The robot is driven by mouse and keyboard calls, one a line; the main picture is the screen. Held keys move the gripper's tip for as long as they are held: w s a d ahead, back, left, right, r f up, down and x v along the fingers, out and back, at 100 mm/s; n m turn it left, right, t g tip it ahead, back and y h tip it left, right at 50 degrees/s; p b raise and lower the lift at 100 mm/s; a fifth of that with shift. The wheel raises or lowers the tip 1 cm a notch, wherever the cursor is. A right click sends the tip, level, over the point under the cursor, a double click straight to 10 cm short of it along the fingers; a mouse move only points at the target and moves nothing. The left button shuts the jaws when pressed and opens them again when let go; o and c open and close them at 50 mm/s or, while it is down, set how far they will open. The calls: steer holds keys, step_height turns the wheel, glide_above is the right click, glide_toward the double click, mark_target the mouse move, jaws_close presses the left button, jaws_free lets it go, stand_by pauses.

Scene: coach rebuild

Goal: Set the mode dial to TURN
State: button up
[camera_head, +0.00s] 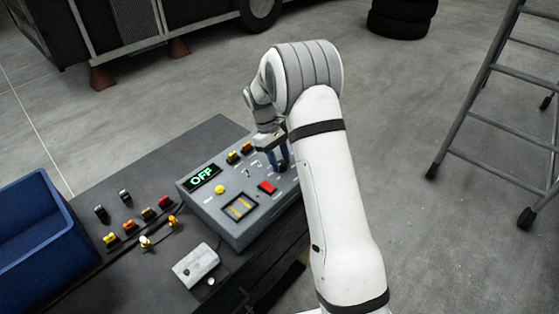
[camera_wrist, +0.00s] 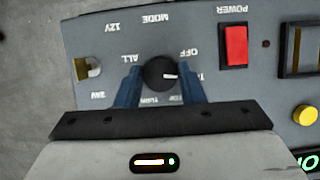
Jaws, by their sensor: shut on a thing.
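The mode dial (camera_wrist: 160,73) is a round black knob on a grey control box (camera_head: 250,218). In the wrist view its labels are upside down: OFF at upper right, ALL at upper left, TURN and another word below, and one partly covered at right. The dial's white mark points right, just below OFF. My gripper (camera_wrist: 162,82) has its blue fingers on either side of the dial, shut on it. In the head view my gripper (camera_head: 278,163) is over the box's far right part and I cannot make out the dial. The box's green display (camera_head: 202,178) reads OFF.
A red POWER switch (camera_wrist: 234,45) and a yellow button (camera_wrist: 305,115) are near the dial, with a small toggle (camera_wrist: 88,69) on its other side. A blue bin (camera_head: 40,240), several small coloured parts and a white box (camera_head: 196,267) are on the bench to the left.

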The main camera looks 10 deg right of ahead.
steer(key=m+y, duration=0.1)
steer(key=m, duration=0.1)
steer(key=m+y, duration=0.1)
steer(key=m, duration=0.2)
steer(key=shift+w+d+m+g+b, duration=0.1)
steer(key=shift+d+m+g+b, duration=0.1)
steer(key=shift+m+g+b, duration=0.15)
steer(key=m+y, duration=0.1)
steer(key=m, duration=0.3)
steer(key=shift+d+m+y+b, duration=0.15)
steer(key=shift+m+y+b, duration=0.15)
steer(key=shift+y, duration=0.1)
steer(key=m+y, duration=0.1)
steer(key=m, duration=0.1)
steer(key=m+t, duration=0.1)
steer(key=m, duration=0.2)
steer(key=shift+d+y+b, duration=0.1)
steer(key=shift+y+b, duration=0.3)
steer(key=shift+s+m+t+y+b, duration=0.2)
steer(key=shift+m+t, duration=0.3)
steer(key=shift+m, duration=0.85)
steer(key=shift+m+t+y+b, duration=0.1)
steer(key=shift+m+t+y, duration=0.3)
steer(key=shift+m, duration=0.9)
steer(key=o, duration=1)
